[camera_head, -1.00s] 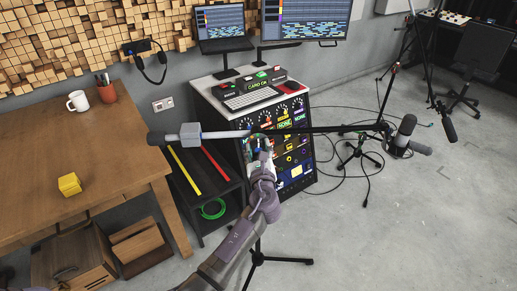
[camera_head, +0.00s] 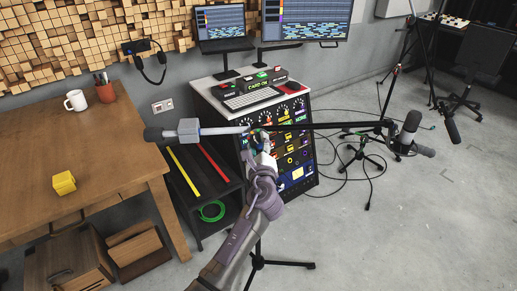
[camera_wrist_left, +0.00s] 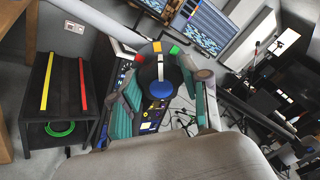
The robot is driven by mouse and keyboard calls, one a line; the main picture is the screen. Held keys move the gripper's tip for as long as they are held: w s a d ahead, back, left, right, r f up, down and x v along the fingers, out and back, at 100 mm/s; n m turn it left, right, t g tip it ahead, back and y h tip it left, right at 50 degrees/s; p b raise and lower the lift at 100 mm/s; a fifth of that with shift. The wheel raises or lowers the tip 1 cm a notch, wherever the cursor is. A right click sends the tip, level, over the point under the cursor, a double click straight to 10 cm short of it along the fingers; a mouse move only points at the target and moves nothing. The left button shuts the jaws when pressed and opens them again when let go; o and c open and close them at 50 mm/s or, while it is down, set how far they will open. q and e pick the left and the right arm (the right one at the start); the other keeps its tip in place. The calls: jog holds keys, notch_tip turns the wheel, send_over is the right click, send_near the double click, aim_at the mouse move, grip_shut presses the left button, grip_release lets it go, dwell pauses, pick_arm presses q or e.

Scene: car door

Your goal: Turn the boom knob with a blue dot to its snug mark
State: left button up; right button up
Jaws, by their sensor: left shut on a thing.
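The boom knob (camera_wrist_left: 150,74) is dark and round, with a blue dot (camera_wrist_left: 160,89) on it and a white pointer line. Red, yellow and green marks sit around its far rim, and the pointer lines up roughly with the yellow mark (camera_wrist_left: 157,47). Which mark is the snug one I cannot read. My left gripper (camera_wrist_left: 164,92) has its teal fingers on both sides of the knob, shut on it. In the head view the left gripper (camera_head: 262,138) is at the boom (camera_head: 320,126), over the stand, and hides the knob. My right gripper is not in view.
The boom runs sideways, with a grey block (camera_head: 188,130) at its left end and a microphone (camera_head: 408,130) at right. Behind stands a rack (camera_head: 300,150) with a keyboard. A wooden table (camera_head: 110,150) and a low black shelf (camera_head: 195,205) are at left. Cables lie on the floor.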

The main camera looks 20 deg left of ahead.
pick_arm(q)
jog(key=shift+n+b, duration=0.3)
jog(key=shift+n, duration=0.3)
jog(key=o, duration=1.1)
jog(key=shift+o, duration=0.2)
jog(key=shift+s, duration=0.1)
jog(key=v, duration=1.2)
